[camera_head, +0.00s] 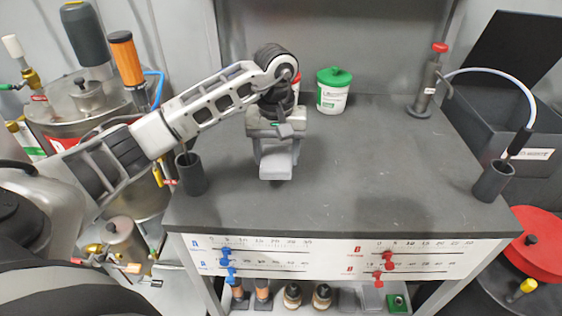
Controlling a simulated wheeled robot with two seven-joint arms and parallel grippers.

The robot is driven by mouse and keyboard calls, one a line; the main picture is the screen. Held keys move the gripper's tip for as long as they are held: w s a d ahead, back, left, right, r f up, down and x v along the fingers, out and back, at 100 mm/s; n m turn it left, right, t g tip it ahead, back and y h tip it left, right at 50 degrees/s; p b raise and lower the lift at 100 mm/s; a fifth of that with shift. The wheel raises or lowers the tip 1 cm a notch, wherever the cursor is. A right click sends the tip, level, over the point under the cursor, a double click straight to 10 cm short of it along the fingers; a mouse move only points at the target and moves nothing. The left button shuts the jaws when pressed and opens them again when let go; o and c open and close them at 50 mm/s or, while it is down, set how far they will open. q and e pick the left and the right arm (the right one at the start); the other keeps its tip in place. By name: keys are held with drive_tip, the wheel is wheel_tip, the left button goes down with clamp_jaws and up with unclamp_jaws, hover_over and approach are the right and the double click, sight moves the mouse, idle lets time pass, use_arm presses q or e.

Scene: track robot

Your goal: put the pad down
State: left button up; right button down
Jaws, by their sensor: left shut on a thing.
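My left arm reaches in from the left over the dark grey table (380,170). My left gripper (276,142) points down over the left-middle part of the tabletop. It is shut on a light grey pad (277,164), whose lower part shows below the fingers. The gripper hides the upper part of the pad. I cannot tell whether the pad's underside touches the table. My right gripper is not in view.
A white tub with a green lid (333,92) stands behind the gripper. A red-topped pump bottle (428,82) is at the back right. Dark cups stand at the left (191,173) and right (492,181) edges. The table's middle and right are clear.

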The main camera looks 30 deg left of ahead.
sight(281, 164)
use_arm(q)
drive_tip(key=shift+w+d+f, duration=0.1)
drive_tip(key=shift+w+f, duration=0.45)
drive_tip(key=shift+f, duration=0.05)
drive_tip(key=f+p, duration=0.1)
drive_tip(key=f, duration=0.2)
drive_tip(key=shift+w, duration=0.2)
drive_tip(key=shift+f, duration=0.3)
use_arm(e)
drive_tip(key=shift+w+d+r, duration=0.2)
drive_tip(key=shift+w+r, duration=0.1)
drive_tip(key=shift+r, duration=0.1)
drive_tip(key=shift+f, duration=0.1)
use_arm(q)
drive_tip(key=shift+f, duration=0.2)
drive_tip(key=o, duration=0.9)
drive_tip(key=shift+r, duration=0.1)
drive_tip(key=shift+o, duration=0.2)
drive_tip(key=shift+r, duration=0.35)
wheel_tip(281, 164, up, 12)
drive_tip(key=shift+f+b, duration=0.2)
drive_tip(key=shift+b, duration=0.5)
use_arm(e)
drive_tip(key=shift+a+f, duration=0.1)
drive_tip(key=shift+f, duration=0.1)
